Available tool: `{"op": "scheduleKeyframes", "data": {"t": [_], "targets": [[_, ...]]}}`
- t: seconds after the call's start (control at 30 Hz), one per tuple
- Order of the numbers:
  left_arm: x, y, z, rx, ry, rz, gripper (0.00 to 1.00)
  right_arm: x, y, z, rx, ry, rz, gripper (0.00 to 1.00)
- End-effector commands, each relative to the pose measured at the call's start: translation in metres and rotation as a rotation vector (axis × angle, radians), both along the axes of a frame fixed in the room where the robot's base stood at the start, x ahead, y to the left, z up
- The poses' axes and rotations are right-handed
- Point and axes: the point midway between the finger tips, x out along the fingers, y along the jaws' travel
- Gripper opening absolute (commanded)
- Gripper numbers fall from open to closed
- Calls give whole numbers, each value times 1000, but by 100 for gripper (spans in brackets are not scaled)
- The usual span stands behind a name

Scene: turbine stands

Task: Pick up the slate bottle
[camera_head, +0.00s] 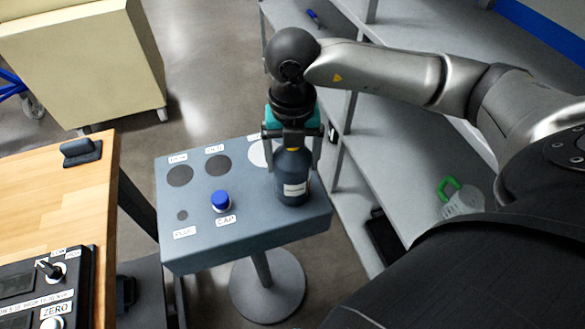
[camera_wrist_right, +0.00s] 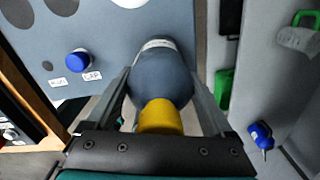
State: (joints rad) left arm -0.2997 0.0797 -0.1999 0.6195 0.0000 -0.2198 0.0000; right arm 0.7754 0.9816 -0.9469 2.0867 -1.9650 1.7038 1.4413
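The slate bottle (camera_head: 293,174), dark blue-grey with a white label, stands upright at the right part of the grey-blue stand (camera_head: 245,228). In the right wrist view the bottle (camera_wrist_right: 162,75) lies between the fingers, with its yellow neck (camera_wrist_right: 160,116) towards the palm. My right gripper (camera_head: 293,160) comes down from above, with one finger on each side of the bottle. The fingers look spread wide and very close to the bottle's sides; firm contact is not clear. My left gripper is not in view.
A blue cap (camera_head: 221,201) sits on the stand, left of the bottle, near labelled dark circles (camera_head: 218,166). A wooden table (camera_head: 45,205) with a control box is at left. Grey shelves (camera_head: 375,150) stand close on the right, holding a green-handled jug (camera_head: 461,199).

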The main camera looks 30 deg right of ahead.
Motion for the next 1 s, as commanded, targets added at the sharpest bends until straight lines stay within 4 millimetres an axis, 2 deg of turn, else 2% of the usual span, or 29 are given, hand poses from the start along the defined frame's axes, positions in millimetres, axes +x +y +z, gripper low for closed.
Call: {"op": "scheduleKeyframes", "data": {"t": [0.07, 0.63, 1.0], "targets": [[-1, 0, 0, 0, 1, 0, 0, 0, 0, 0, 1, 0, 0, 64], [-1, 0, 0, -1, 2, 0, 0, 0, 0, 0, 0, -1, 0, 0], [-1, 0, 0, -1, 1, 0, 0, 0, 0, 1, 0, -1, 0, 0]]}}
